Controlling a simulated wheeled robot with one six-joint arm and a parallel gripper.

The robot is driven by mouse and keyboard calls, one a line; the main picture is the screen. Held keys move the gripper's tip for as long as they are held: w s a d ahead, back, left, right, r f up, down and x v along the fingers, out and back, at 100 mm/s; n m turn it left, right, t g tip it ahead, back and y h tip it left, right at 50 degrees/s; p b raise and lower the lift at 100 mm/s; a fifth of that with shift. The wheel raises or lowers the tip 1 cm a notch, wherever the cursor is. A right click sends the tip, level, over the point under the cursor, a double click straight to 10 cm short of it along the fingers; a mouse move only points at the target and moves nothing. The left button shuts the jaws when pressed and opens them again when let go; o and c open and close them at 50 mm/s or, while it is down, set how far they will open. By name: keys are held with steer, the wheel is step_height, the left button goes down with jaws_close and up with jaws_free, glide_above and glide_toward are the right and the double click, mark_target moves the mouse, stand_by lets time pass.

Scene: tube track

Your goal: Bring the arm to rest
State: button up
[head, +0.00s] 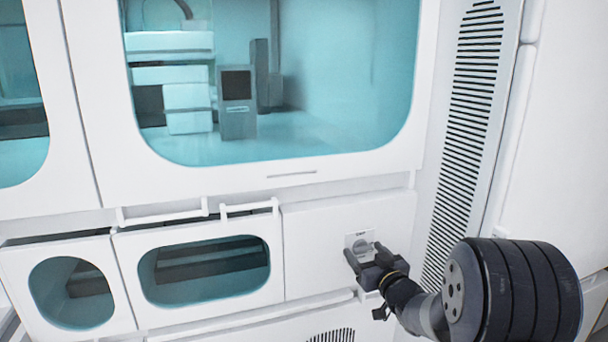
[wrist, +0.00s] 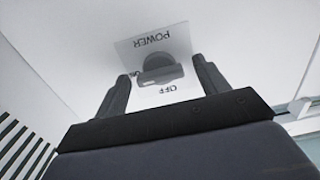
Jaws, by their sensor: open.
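My gripper (head: 362,256) is at the white panel at the lower right of the machine, in front of a grey rotary knob (head: 361,246). In the wrist view my gripper (wrist: 163,78) is open, with one dark finger on each side of the knob (wrist: 160,69) and nothing held between them. The knob sits on a light plate (wrist: 157,41) marked POWER and OFF, with another label partly hidden at its left. The knob's bar lies roughly crosswise in the wrist view. I cannot tell whether a finger touches it.
A large window (head: 330,125) shows equipment inside. Two lower drawers, the left one (head: 20,275) and the middle one (head: 128,270), have oval windows and stand slightly ajar at the top. A slatted vent (head: 470,110) runs up at right.

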steer(key=v, duration=1.1)
steer(key=x, duration=1.1)
steer(key=shift+w, duration=0.15)
steer(key=shift+f+n+b, duration=0.1)
steer(key=shift+n+b, duration=0.35)
steer(key=shift+n, duration=0.45)
steer(key=n+b, duration=0.2)
steer(key=n, duration=0.4)
steer(key=shift+n, duration=0.4)
steer(key=n+b, duration=0.1)
steer(key=n, duration=0.8)
steer(key=shift+v, duration=1.55)
